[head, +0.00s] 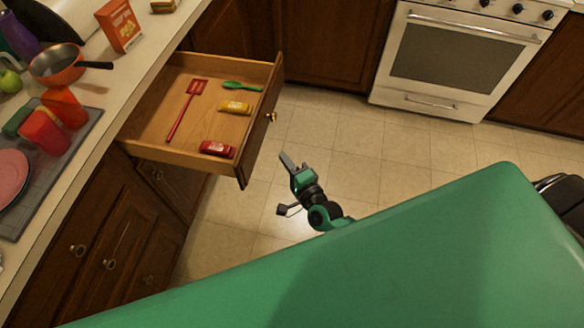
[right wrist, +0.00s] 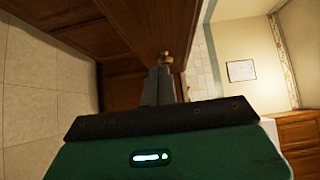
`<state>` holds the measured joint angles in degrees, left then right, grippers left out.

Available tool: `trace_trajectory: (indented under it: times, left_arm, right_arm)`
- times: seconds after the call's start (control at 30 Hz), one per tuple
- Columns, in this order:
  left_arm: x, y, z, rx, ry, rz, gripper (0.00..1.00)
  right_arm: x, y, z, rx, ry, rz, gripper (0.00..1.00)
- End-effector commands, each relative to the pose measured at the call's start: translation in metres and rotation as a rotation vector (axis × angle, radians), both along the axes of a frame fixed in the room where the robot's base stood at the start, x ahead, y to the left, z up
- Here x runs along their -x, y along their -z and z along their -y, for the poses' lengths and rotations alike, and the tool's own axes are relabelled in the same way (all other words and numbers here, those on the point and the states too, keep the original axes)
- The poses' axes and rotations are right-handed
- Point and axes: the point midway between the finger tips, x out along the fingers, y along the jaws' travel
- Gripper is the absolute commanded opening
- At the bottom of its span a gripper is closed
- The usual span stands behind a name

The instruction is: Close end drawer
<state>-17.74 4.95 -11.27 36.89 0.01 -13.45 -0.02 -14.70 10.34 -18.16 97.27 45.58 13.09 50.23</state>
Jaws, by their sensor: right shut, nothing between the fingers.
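The end drawer (head: 190,150) is pulled well out from the counter in the head view. Its wooden inside holds a red spatula (head: 184,112), a green spoon (head: 240,87), a yellow bottle (head: 234,107) and a red bottle (head: 217,149). Its brass knob (head: 271,117) is on the front, and a brass knob also shows just beyond my fingertips in the right wrist view (right wrist: 166,58). My right gripper (head: 287,160) is shut and empty, in front of the drawer front and apart from it in the head view. My left gripper is not in view.
The counter (head: 120,75) at left holds an orange pan (head: 56,63), a box (head: 119,25), red cups (head: 45,132) and a pink plate (head: 10,176). A white oven (head: 455,60) stands at the back right. The tiled floor (head: 350,140) between is clear.

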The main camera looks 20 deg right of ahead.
Motion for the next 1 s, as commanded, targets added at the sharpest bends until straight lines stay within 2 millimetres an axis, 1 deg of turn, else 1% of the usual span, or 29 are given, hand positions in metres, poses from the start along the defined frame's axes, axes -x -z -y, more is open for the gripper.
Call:
trace_trajectory:
  times: [0.03, 0.2, 0.3, 0.4, 0.6, 1.0]
  left_arm:
    - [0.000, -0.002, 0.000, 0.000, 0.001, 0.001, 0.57]
    - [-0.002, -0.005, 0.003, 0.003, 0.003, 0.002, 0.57]
    - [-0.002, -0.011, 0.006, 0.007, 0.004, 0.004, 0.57]
    - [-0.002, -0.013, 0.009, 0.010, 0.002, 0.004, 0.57]
    - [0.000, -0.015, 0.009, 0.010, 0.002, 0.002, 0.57]
    - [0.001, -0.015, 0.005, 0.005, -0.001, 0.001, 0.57]
  right_arm:
    - [-0.010, -0.003, -0.002, 0.000, 0.000, 0.002, 0.00]
    - [-0.038, -0.002, -0.008, 0.000, -0.001, 0.000, 0.00]
    - [-0.047, -0.002, -0.022, -0.002, -0.001, -0.001, 0.00]
    - [-0.054, -0.001, -0.032, 0.000, -0.001, -0.001, 0.00]
    - [-0.059, 0.000, -0.040, 0.001, -0.001, -0.002, 0.00]
    - [-0.059, 0.001, -0.041, 0.001, -0.001, -0.001, 0.00]
